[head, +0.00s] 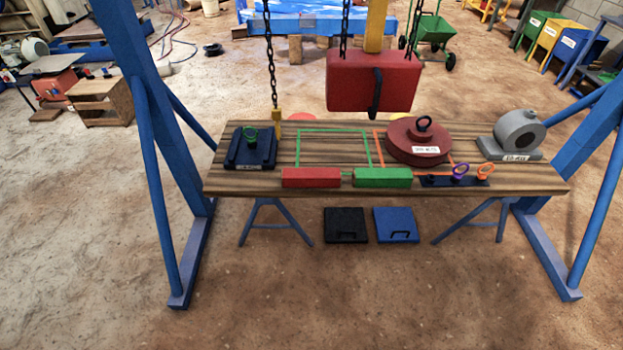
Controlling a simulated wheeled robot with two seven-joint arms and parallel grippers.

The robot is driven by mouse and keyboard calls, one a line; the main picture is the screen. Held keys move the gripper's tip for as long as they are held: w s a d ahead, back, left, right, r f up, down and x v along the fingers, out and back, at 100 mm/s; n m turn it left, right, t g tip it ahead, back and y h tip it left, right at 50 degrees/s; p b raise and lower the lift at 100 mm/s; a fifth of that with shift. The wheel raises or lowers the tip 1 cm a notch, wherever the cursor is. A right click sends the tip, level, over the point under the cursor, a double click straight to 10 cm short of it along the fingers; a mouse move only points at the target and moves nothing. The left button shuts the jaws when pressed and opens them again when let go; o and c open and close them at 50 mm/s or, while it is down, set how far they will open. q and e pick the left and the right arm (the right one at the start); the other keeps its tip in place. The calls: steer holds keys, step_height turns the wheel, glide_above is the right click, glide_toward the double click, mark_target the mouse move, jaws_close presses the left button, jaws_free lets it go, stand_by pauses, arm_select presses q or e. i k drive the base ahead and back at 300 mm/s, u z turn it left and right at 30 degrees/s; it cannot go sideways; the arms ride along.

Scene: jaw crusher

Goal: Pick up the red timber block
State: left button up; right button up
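The red timber block (311,178) lies flat along the front edge of the wooden table (230,183), left of the middle. The green block (382,177) lies in line with it, just to its right. Neither of my grippers shows in the head view, and nothing is seen holding the red block.
A blue gantry frame (153,150) straddles the table. Chains and a hook hold a large red block (373,81) above the table's back. A dark red round weight (418,140), a grey machine (518,134) and a dark blue plate (252,148) stand on the table.

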mark_target(291, 177)
steer(key=k, duration=0.65)
steer(key=u, duration=0.25)
steer(key=i, duration=1.7)
steer(key=z, duration=0.75)
